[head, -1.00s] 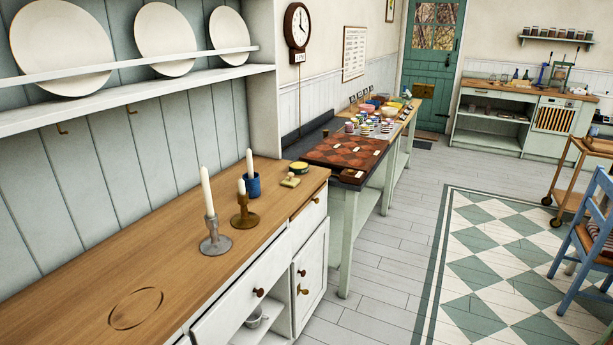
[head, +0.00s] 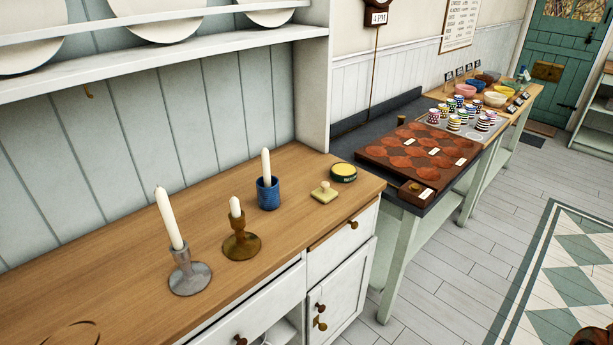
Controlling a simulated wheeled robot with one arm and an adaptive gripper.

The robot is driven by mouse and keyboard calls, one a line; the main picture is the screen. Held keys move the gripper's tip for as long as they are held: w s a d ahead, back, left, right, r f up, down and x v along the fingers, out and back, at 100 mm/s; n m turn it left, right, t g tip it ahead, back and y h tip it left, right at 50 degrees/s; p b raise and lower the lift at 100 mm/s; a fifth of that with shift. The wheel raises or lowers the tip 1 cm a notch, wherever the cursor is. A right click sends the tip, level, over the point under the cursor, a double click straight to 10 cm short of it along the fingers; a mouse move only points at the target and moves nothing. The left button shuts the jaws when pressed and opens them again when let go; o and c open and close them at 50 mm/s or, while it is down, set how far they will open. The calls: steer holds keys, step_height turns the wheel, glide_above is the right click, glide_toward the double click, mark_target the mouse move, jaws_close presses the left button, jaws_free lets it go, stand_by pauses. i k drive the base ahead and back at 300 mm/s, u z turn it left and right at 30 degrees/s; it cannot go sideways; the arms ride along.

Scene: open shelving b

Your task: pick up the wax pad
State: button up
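The wax pad appears to be the small pale yellow block with a knob on top (head: 324,194). It lies on the wooden counter (head: 130,262) near its right end, close to the front edge. A round dark tin with a yellow lid (head: 344,171) sits just behind it to the right. A blue ribbed cup (head: 268,194) holding a white candle stands to its left, a short gap away. Nothing covers the pad. My gripper is not in view.
A brass candlestick (head: 241,238) and a grey candlestick (head: 188,276) hold candles left of the cup. A plate rack (head: 150,66) overhangs the counter's back.

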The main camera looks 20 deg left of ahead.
mark_target(324, 194)
steer(key=u, duration=0.75)
steer(key=i, duration=0.9)
steer(key=u, duration=1.35)
steer(key=i, duration=0.35)
steer(key=u, duration=0.25)
